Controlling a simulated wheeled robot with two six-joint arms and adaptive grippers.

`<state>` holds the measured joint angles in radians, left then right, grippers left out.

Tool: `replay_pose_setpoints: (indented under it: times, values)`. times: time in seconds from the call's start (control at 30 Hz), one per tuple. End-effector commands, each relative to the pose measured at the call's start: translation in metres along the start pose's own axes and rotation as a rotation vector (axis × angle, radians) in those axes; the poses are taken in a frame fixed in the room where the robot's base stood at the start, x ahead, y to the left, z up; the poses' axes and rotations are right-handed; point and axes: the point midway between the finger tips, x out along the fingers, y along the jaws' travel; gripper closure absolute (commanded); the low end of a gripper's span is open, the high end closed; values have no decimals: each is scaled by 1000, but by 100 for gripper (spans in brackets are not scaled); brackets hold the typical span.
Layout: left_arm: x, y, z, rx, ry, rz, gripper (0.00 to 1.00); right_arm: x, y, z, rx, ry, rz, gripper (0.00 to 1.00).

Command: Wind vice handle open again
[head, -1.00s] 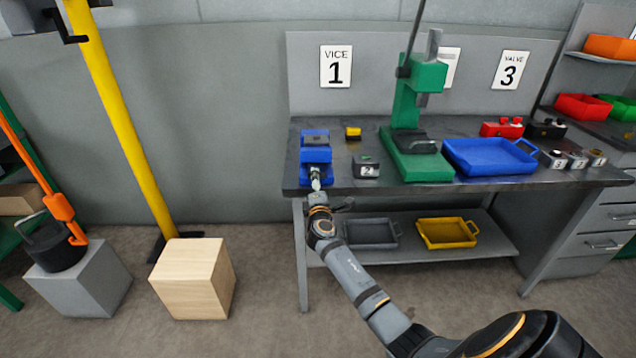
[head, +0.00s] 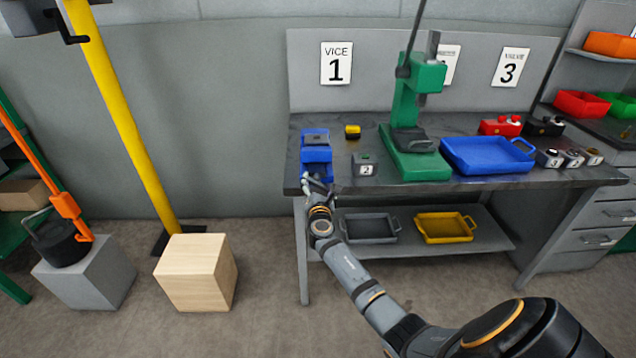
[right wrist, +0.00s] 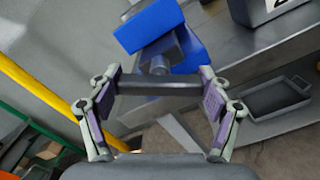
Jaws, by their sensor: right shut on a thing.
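The blue vice (head: 316,153) stands at the left front of the workbench, below the VICE 1 sign. It also shows at the top of the right wrist view (right wrist: 155,25). Its grey handle bar (right wrist: 150,88) lies across between the finger pads of my right gripper (right wrist: 160,84), which is shut on it. In the head view my right gripper (head: 317,185) is at the front of the vice by the bench edge, small and partly covering the handle. My left gripper is not in view.
A grey tray (head: 370,229) and a yellow tray (head: 446,228) sit on the lower shelf. A wooden block (head: 197,275) stands left on the floor.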

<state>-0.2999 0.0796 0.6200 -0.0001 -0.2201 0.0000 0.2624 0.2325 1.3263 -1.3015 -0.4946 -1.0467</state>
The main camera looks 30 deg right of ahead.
Motion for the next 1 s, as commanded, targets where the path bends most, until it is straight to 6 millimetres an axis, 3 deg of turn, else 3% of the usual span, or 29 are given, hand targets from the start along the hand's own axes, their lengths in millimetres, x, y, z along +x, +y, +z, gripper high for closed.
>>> replay_pose_setpoints:
  times: [0.7,0.73,0.87,1.0]
  values:
    - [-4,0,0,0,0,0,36,0,-1,-2,-77,2,-1,53]
    - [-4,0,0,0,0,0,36,0,-1,-2,-77,2,-1,20]
    - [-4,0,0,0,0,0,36,0,-1,-1,-76,2,-1,3]
    - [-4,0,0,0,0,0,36,0,0,-1,-76,1,-1,0]
